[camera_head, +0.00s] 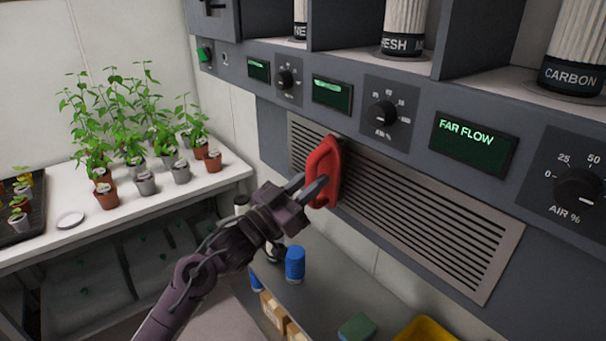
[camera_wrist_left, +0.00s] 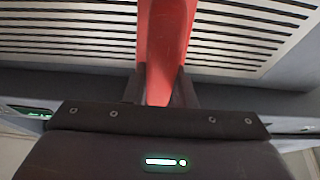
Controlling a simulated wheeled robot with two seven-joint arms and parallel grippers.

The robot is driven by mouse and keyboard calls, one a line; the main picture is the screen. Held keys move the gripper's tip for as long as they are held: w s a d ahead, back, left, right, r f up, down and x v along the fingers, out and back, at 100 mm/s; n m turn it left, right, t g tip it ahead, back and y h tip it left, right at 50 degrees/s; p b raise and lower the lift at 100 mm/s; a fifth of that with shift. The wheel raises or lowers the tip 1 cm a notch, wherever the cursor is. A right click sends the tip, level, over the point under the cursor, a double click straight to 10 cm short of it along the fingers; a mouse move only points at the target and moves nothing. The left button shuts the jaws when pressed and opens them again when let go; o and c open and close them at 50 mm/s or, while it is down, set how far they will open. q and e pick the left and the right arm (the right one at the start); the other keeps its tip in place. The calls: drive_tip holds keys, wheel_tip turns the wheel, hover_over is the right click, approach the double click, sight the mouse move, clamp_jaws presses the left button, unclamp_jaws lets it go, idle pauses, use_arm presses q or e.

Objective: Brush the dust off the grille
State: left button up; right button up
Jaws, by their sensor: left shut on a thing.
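The grille (camera_head: 420,215) is a slatted light metal panel on the front of the grey cabinet, below the dials. It also shows in the left wrist view (camera_wrist_left: 240,35). My left gripper (camera_head: 315,188) is shut on a red brush (camera_head: 325,165), which also shows between the fingers in the left wrist view (camera_wrist_left: 165,45). The brush is at the left part of the grille, close against it; I cannot tell if it touches. Its bristles are hidden. No dust is clearly visible on the slats. My right gripper is not in view.
Dials and green displays (camera_head: 474,145) line the cabinet above the grille. A shelf (camera_head: 330,290) below holds a blue-capped container (camera_head: 295,263), a green block (camera_head: 357,327) and a yellow bin (camera_head: 428,330). A white bench (camera_head: 60,240) with several potted plants stands at left.

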use_arm(q)
drive_tip(key=s+d+p, duration=0.3)
drive_tip(key=s+d, duration=0.7)
drive_tip(key=s, duration=0.4)
drive_tip(key=shift+s+d, duration=0.25)
drive_tip(key=shift+d, duration=0.05)
idle(1.4)
drive_tip(key=shift+w, duration=0.1)
drive_tip(key=shift+w+a+b, duration=0.35)
drive_tip(key=shift+w+a, duration=1.35)
drive_tip(key=shift+w, duration=0.65)
drive_tip(key=shift+w+a+b, duration=0.3)
drive_tip(key=shift+w+a, duration=1.45)
drive_tip(key=shift+w, duration=0.55)
drive_tip(key=shift+w+a+b, duration=0.35)
drive_tip(key=shift+w+a, duration=1.35)
drive_tip(key=shift+w, duration=0.65)
drive_tip(key=w+a, duration=0.1)
drive_tip(key=w+a+b, duration=0.1)
drive_tip(key=shift+w, duration=0.35)
